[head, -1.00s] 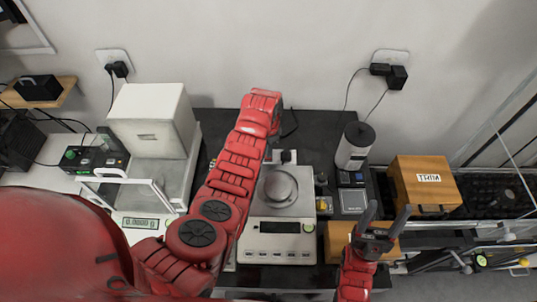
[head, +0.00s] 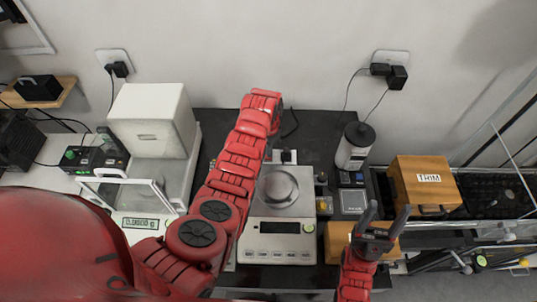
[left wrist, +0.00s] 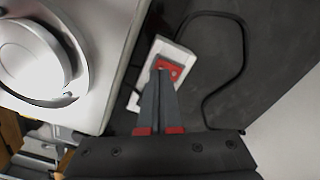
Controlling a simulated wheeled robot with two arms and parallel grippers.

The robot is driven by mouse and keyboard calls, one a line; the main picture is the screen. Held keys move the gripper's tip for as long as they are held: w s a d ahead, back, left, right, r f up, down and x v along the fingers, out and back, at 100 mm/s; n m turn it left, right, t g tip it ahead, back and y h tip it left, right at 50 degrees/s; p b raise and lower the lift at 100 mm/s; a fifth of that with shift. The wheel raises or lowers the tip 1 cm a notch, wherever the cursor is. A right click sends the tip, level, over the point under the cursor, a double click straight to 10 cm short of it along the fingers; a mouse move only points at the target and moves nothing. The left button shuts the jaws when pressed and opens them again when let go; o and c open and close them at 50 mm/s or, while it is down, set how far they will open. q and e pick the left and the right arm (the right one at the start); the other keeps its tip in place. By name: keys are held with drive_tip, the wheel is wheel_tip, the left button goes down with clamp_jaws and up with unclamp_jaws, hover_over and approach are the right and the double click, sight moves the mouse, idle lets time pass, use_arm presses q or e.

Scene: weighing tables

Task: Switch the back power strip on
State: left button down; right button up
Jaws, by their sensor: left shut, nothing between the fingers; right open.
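The back power strip is a small white block (left wrist: 140,92) with a red switch (left wrist: 172,68) in the left wrist view. In the head view the strip (head: 291,154) is partly visible behind the balance, beside my left arm. My left gripper (left wrist: 162,78) is shut and empty, its fingertips over the strip right at the red switch. I cannot tell whether they touch it or which way the switch is tipped. In the head view my left arm hides that gripper. My right gripper (head: 386,214) is open and empty at the front right.
A balance with a round pan (head: 279,187) stands just in front of the strip. A black cable (left wrist: 240,40) loops on the dark table beside it. A grey-white canister (head: 354,147) and a wooden TRIM box (head: 427,196) stand to the right. A white-cased balance (head: 152,120) stands left.

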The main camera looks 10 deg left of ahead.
use_arm(q)
drive_tip(key=shift+f+b, duration=0.8)
drive_tip(key=shift+f, duration=0.15)
idle(0.8)
drive_tip(key=shift+r, duration=0.1)
drive_tip(key=shift+w+r+p, duration=0.15)
drive_tip(key=shift+r+p, duration=0.3)
drive_tip(key=shift+r, duration=1.15)
drive_tip(key=shift+r+p, duration=0.6)
drive_tip(key=shift+r, duration=1.2)
drive_tip(key=shift+s, duration=0.2)
